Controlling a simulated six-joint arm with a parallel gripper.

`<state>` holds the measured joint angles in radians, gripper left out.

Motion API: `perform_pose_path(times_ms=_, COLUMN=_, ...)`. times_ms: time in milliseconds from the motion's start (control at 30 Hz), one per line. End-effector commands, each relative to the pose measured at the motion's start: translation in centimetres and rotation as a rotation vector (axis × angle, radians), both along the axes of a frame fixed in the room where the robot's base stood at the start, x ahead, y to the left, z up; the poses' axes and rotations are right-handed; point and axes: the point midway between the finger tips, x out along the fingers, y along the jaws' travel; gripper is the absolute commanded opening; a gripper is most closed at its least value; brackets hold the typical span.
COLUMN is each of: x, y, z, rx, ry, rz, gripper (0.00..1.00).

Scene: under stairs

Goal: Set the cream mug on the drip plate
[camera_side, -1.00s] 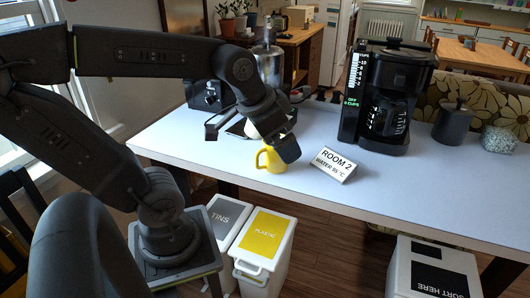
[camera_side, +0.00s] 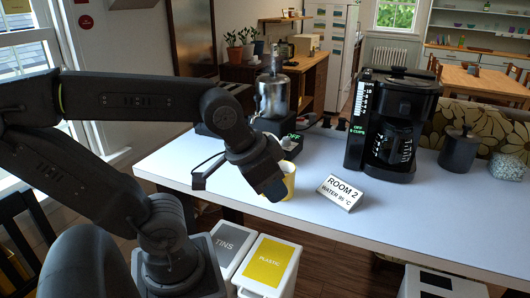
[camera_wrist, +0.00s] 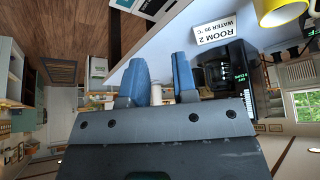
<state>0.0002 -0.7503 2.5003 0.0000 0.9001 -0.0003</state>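My gripper (camera_wrist: 160,85) has its two blue fingers apart, with nothing gripped between them in the wrist view. In the side view my gripper (camera_side: 275,190) hangs low over the table's front edge, its tip in front of a yellow mug (camera_side: 289,180). Whether they touch cannot be told. The yellow mug also shows at the top right of the wrist view (camera_wrist: 284,10). The cream mug is not visible now; my wrist covers the area behind the yellow mug. I cannot clearly make out the drip plate.
A sign (camera_side: 341,192) reading ROOM 2 stands right of the yellow mug. A black coffee maker (camera_side: 385,130) and a dark canister (camera_side: 459,150) stand behind it. A chrome appliance (camera_side: 272,97) stands at the back left. The table's front right (camera_side: 430,215) is clear.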

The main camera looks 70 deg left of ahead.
Motion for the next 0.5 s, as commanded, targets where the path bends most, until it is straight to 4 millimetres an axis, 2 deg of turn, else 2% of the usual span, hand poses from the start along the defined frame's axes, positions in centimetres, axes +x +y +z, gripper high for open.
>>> perform_pose_path(times_ms=167, x=0.1, y=0.1, z=0.1, rx=-0.001, ry=0.002, rz=0.005, gripper=0.26)
perform_pose_path(times_ms=267, x=0.9, y=0.5, z=0.4, rx=-0.004, ry=0.024, rz=0.056, gripper=0.26)
perform_pose_path(times_ms=367, x=2.7, y=1.7, z=1.1, rx=-0.011, ry=0.070, rz=0.177, gripper=0.26)
perform_pose_path(times_ms=500, x=6.7, y=4.5, z=2.0, rx=-0.011, ry=0.147, rz=0.447, gripper=0.26)
